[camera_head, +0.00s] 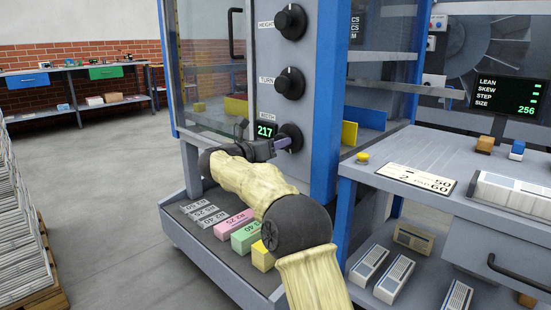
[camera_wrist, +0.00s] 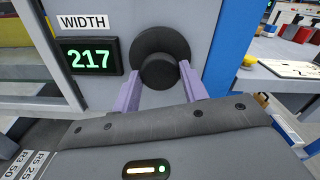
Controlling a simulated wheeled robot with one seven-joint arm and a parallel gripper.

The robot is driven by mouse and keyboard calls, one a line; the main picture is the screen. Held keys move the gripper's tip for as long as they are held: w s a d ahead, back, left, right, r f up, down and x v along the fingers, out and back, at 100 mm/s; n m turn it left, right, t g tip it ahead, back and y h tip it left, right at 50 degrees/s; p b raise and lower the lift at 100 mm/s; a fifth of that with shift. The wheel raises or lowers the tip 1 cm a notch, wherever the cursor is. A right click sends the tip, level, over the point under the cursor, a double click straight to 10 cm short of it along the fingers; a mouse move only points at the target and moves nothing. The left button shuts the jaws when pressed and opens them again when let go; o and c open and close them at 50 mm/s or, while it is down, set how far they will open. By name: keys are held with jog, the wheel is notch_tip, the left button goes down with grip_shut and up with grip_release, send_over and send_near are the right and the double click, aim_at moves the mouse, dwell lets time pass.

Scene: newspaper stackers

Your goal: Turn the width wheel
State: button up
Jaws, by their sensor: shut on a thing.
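The width wheel (camera_wrist: 160,58) is a black knob with a wide round base and a smaller front grip, on the grey panel of the machine. In the wrist view my gripper (camera_wrist: 158,80) has its two purple fingers on either side of the front grip, shut on it. The green display (camera_wrist: 89,57) to its left reads 217, under a WIDTH label (camera_wrist: 83,22). In the head view the wheel (camera_head: 291,135) is the lowest of the knobs, and my gripper (camera_head: 281,143) reaches it from the left, hiding part of it.
Above the width wheel are the TURN knob (camera_head: 290,83) and another knob (camera_head: 291,21). Labelled blocks, including a pink one (camera_head: 229,225) and a green one (camera_head: 246,237), lie on the shelf below my arm. A grey side table (camera_head: 450,160) stands at right. Open floor is at left.

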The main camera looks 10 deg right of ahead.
jog(key=shift+f+m+b, duration=0.15)
jog(key=shift+m+b, duration=1.55)
jog(key=shift+f+m+b, duration=0.1)
jog(key=shift+m+b, duration=1.6)
jog(key=o, duration=0.9)
jog(key=shift+o, duration=0.4)
jog(key=shift+r, duration=0.15)
